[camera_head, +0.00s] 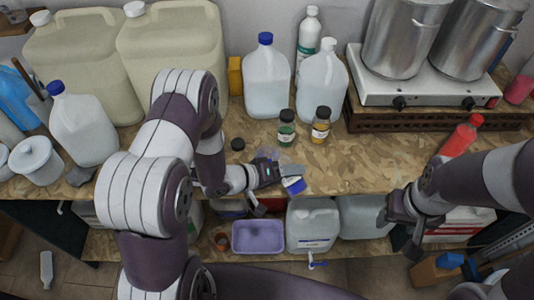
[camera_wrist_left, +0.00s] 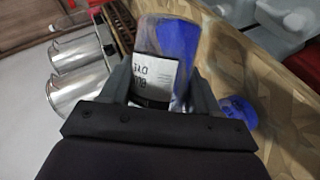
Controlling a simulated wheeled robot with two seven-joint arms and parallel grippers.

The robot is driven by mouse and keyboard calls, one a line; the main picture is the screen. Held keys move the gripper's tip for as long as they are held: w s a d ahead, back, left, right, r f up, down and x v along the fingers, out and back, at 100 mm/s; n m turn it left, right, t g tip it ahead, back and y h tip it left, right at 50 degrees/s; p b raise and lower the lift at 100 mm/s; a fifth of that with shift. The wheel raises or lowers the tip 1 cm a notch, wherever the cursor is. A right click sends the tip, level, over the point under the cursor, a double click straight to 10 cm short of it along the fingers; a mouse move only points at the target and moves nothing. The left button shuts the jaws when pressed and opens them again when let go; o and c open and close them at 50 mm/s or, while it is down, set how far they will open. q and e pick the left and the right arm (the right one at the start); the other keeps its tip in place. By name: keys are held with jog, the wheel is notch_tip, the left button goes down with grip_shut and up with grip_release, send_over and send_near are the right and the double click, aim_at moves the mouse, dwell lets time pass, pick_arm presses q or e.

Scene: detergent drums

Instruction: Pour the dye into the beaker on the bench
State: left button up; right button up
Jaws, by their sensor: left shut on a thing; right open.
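My left gripper (camera_head: 280,174) is shut on a clear dye bottle (camera_head: 293,184) with blue liquid and a white label, over the bench's front part. In the left wrist view, the dye bottle (camera_wrist_left: 158,60) sits between the fingers, strongly tilted, with the blue liquid along its right side. A faint clear vessel (camera_head: 268,155), likely the beaker, is beside the gripper, partly hidden. A blue patch (camera_wrist_left: 238,112) lies right of the fingers in the wrist view; I cannot tell whether it is dye in the beaker. My right gripper (camera_head: 408,228) is open and empty at the bench's front edge.
Two small dark-capped jars (camera_head: 287,130) (camera_head: 320,127) stand behind the left gripper. A black cap (camera_head: 238,144) lies nearby. Large jugs (camera_head: 266,82) line the back. A hotplate (camera_head: 420,90) with metal pots is at back right. The bench (camera_head: 375,160) is clear right of centre.

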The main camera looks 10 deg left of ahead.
aim_at(290, 183)
pick_arm(q)
jog(key=shift+w+a+r+m+t+y+p, duration=0.15)
jog(key=shift+r+m+t+y+p, duration=0.15)
jog(key=shift+r+m+y+p, duration=0.25)
jog(key=shift+w+a+m+y, duration=0.1)
jog(key=shift+a+m+y, duration=0.2)
jog(key=shift+m, duration=0.35)
jog(key=f+m+b, duration=0.1)
jog(key=b, duration=0.1)
jog(key=d+f+m+t+y+b, duration=0.1)
jog(key=f+b, duration=0.1)
jog(key=f+t+y+b, duration=0.1)
jog(key=f+b, duration=0.1)
jog(key=shift+s+d+f+m+b, duration=0.1)
jog(key=shift+s+d+m+b, duration=0.05)
jog(key=shift+s+m+b, duration=0.25)
jog(key=shift+d+m+t+y, duration=0.15)
jog(key=shift+m+t+y, duration=0.15)
jog(key=shift+m+y, duration=0.1)
jog(key=shift+d+m+b, duration=0.1)
jog(key=shift+m+b, duration=0.3)
jog(key=shift+b, duration=0.15)
jog(key=shift+s+d+r+m+t+y+b, duration=0.1)
jog(key=shift+s+r+m+t+y+b, duration=0.25)
jog(key=shift+t, duration=0.25)
jog(key=shift+w, duration=0.1)
jog(key=shift+w+f, duration=0.1)
